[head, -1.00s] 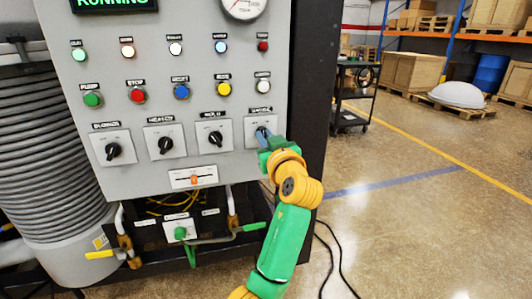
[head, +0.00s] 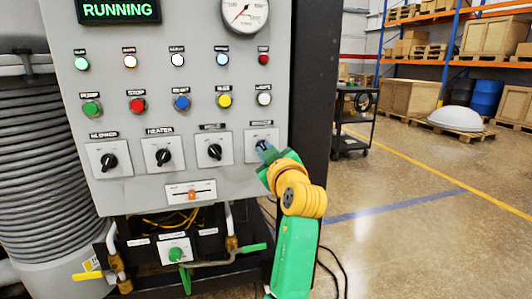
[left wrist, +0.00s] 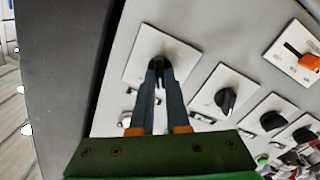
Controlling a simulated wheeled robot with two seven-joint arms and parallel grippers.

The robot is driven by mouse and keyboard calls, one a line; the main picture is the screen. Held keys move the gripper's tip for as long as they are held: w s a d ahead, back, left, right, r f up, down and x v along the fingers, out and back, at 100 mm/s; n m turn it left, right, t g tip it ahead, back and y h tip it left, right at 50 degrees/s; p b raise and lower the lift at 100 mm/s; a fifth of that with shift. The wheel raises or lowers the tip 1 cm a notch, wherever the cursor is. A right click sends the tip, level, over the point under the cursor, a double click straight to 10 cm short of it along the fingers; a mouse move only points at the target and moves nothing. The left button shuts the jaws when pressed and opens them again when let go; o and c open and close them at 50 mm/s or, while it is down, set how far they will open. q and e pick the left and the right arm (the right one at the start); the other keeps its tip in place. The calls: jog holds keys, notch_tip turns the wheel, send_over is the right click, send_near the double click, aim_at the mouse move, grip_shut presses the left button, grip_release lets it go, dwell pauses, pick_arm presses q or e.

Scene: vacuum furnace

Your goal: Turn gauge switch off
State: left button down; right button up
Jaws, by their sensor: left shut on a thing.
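The gauge switch is the rightmost black rotary knob in the lower row, on a square light plate (head: 254,134) of the grey control panel. In the left wrist view its black knob (left wrist: 157,68) stands between the tips of my left gripper (left wrist: 160,88). The two dark fingers are shut on it, one on each side. In the head view my left gripper (head: 266,152) partly covers the knob, so its pointer angle is hard to read there. My right gripper is in neither view.
Three similar knobs sit left of it, the nearest (head: 214,151) on its own plate. An orange slider (head: 192,195) is below, and coloured buttons and lamps are above. A green display (head: 118,10) reads RUNNING. Open floor lies right of the cabinet.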

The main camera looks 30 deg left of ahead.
pick_arm(q)
jog(key=c, duration=0.9)
grip_release()
jog(key=b+v, duration=0.2)
jog(key=v, duration=0.5)
